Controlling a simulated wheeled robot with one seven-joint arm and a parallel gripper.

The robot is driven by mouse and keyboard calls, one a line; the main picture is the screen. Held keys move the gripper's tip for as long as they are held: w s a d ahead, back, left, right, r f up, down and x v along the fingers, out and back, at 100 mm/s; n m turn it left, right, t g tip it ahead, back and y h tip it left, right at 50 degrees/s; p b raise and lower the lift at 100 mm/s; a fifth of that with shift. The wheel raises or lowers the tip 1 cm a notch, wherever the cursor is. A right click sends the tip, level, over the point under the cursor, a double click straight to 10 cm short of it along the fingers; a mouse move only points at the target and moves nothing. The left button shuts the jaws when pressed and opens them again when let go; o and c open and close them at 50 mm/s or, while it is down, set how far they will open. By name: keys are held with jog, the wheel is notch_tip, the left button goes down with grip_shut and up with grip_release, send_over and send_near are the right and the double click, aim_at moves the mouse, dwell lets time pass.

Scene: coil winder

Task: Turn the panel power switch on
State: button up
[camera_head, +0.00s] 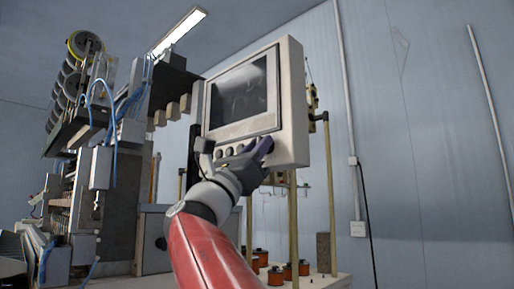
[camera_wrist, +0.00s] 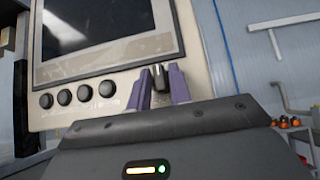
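The panel (camera_head: 290,100) is a cream box with a dark screen (camera_head: 240,92) and a row of black knobs below it. The row also shows in the wrist view, where the panel power switch (camera_wrist: 157,76) is a small dark lever right of the round knobs. My gripper (camera_wrist: 160,88) has its two purple fingers on either side of this switch, close to it. I cannot tell whether the fingers touch it. In the head view my gripper (camera_head: 258,148) is at the panel's lower right and hides the switch.
Round black knobs (camera_wrist: 65,98) sit left of the switch. The winding machine (camera_head: 115,150) with blue hoses stands at the left. Orange spools (camera_head: 276,275) stand on a table below the panel. The wall at the right is mostly bare, with thin conduits.

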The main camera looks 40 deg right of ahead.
jog(key=shift+f+m+g, duration=0.1)
jog(key=shift+m+g, duration=0.8)
jog(key=shift+g, duration=0.1)
grip_shut()
jog(key=shift+w+a+r+m+g+y+p, duration=0.15)
jog(key=shift+m+g+y+p, duration=1)
jog(key=shift+m+g, duration=1.6)
jog(key=shift+w+d+m+g+y+p, duration=0.1)
jog(key=shift+m+g+y+p, duration=0.35)
jog(key=shift+m+g+y, duration=2.3)
jog(key=shift+w+a+r+m+g+y+p, duration=0.15)
jog(key=shift+m+g+y+p, duration=0.6)
jog(key=shift+m, duration=3.45)
jog(key=shift+d+f+m+g, duration=0.1)
jog(key=shift+d+m+g, duration=0.05)
jog(key=shift+m+g, duration=0.3)
jog(key=o, duration=0.7)
grip_release()
jog(key=v, duration=0.7)
jog(key=shift+w+a+f, duration=0.15)
jog(key=shift+w+a, duration=0.05)
jog(key=shift+a, duration=0.05)
